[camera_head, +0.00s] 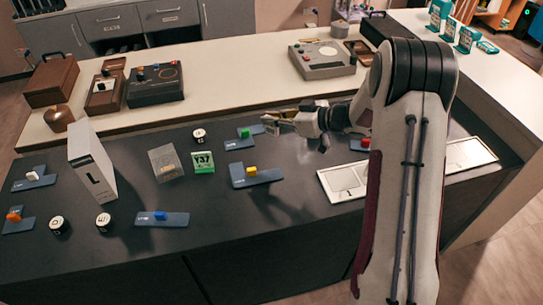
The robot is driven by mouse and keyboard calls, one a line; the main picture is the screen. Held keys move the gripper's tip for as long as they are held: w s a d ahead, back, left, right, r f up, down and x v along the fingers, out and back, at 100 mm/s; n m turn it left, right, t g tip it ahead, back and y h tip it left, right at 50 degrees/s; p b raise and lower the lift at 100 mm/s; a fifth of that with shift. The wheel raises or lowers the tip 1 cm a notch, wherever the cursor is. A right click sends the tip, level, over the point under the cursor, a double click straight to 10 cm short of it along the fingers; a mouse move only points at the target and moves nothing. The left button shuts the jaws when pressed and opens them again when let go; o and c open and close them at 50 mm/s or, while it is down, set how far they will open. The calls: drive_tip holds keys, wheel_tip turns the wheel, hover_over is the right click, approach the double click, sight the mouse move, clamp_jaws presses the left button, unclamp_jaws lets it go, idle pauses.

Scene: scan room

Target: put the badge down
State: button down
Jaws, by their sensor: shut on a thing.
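My gripper (269,123) reaches in from the right over the back of the dark counter, pointing left. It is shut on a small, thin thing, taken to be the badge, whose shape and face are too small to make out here. The gripper is just right of a green block (245,132) on a blue-grey plate (240,143). It is behind a yellow block (251,170) on a similar plate (268,176). I cannot tell its exact height above the counter.
A tall white box (90,165), a clear block (165,163) and a green Y37 block (203,162) stand on the dark counter (250,235). A white panel (342,182) lies at right. Cases, including a grey one (322,60), sit on the pale ledge behind.

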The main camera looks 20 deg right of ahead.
sight(271, 133)
drive_tip(key=shift+f, duration=3.1)
drive_tip(key=shift+f, duration=0.1)
drive_tip(key=shift+f, duration=1.8)
drive_tip(key=shift+f, duration=0.1)
drive_tip(key=c, duration=2.1)
unclamp_jaws()
drive_tip(key=shift+c, duration=0.2)
